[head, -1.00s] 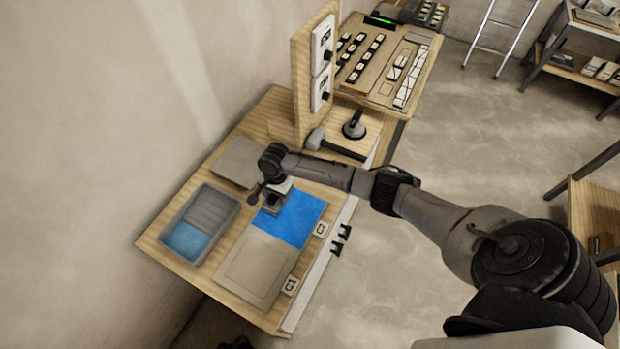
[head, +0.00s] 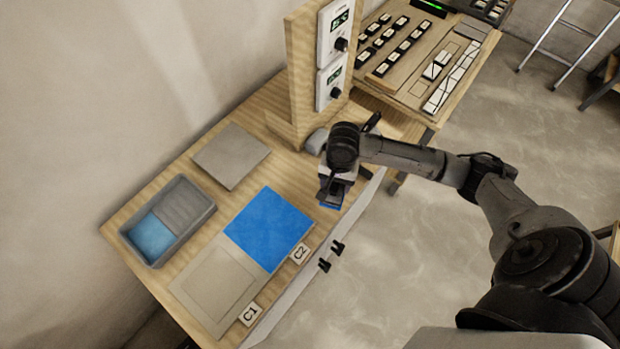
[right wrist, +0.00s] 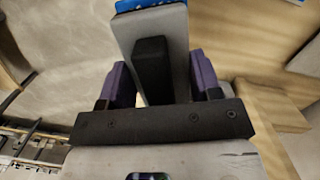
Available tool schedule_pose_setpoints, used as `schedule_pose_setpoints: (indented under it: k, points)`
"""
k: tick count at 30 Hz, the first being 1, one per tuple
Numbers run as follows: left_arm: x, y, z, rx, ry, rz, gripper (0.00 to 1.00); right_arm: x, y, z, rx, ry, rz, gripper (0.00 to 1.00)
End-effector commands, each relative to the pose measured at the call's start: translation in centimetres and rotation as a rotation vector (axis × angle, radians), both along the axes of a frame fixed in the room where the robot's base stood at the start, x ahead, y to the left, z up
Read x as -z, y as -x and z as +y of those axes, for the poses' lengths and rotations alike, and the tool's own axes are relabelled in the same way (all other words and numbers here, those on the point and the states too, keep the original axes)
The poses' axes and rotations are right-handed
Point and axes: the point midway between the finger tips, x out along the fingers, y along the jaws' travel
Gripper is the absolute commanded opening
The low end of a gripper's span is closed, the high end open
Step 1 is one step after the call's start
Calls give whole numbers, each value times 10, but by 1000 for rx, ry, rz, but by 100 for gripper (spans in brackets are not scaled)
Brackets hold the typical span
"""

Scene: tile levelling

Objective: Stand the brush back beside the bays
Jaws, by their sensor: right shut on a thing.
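My right gripper (head: 333,193) is shut on the brush and holds it above the right part of the bench, to the right of bay C2. The blue end of the brush (head: 331,207) points down below the fingers. In the right wrist view, the grey brush (right wrist: 178,40) stands between the purple fingers (right wrist: 158,82), with blue at its far end. Bay C2 (head: 268,229) is blue all over. Bay C1 (head: 216,284) beside it is plain grey-beige. I cannot tell whether the brush touches the bench. My left gripper is not in view.
A grey tray (head: 205,219) with blue in one end stands at the left. A grey slab (head: 231,157) lies behind the bays. A mallet head (head: 316,141) shows behind my gripper. A wooden post with two dials (head: 303,80) rises at the back.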

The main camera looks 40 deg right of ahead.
Motion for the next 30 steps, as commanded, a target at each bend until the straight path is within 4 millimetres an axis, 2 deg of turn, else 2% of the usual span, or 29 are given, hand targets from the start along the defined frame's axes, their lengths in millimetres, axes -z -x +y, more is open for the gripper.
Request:
schedule_pose_setpoints:
  k: [6,12,19,25,30]
  points:
    - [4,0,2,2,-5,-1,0,28,-47,11,1,-4,-2,34]
    - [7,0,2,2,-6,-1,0,48,-81,18,0,-2,-2,34]
    - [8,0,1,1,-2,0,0,59,-97,21,0,-1,-3,34]
    - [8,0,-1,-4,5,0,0,65,-99,21,-1,0,0,34]
    - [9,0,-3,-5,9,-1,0,85,-98,21,0,0,1,34]
